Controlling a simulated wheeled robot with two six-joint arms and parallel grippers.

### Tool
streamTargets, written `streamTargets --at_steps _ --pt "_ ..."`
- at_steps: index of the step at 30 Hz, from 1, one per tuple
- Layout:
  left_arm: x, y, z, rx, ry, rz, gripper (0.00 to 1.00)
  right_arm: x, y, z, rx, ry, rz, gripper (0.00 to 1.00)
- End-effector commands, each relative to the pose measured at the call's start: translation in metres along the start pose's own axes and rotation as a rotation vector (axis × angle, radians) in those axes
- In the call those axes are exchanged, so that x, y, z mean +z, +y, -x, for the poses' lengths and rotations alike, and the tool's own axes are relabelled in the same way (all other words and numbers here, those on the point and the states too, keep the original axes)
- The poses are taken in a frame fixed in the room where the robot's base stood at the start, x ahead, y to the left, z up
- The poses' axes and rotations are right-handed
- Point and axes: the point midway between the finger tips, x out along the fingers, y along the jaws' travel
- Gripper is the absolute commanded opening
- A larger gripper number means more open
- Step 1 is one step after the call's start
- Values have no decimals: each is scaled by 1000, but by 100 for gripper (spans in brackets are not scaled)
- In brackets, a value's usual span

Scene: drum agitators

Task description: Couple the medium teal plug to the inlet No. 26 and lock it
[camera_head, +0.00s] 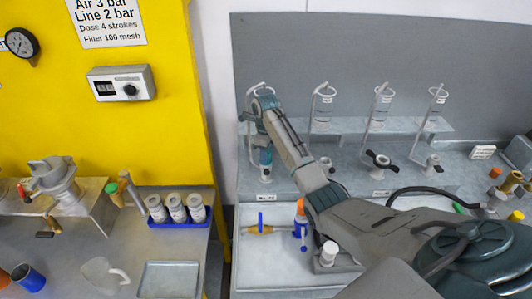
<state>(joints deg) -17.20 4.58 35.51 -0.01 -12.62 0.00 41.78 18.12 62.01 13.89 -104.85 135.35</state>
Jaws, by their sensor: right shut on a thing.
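My right arm comes in from the lower right and reaches to the leftmost station on the grey bench. Its gripper (263,138) is at that station and points down, small and partly hidden by the arm. It is shut on what looks like the teal plug (265,156), above a label plate (265,197) at the front of the raised step. I cannot tell whether the plug touches an inlet there. The label's number is too small to read surely. Another label plate (381,193) is on the step further right. My left gripper is not in view.
Several clear cylinders on stands (322,105) line the back step. Black-handled fittings (378,160) stand on the right. An orange and blue fitting (300,220) and a white-capped part (329,252) are near my forearm. A blue tray (180,224) of jars is left of the gap.

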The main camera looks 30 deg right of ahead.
Motion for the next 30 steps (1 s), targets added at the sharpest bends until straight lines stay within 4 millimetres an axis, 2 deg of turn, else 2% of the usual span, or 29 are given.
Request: streamTargets --at_steps 8,9,12,30 --pt "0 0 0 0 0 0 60 0 0 -2 0 0 0 11" --pt "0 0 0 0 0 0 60 0 0 -2 0 0 0 40" --pt "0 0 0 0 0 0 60 0 0 -1 0 0 0 59" --pt "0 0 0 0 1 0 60 0 0 2 -1 -1 0 60"
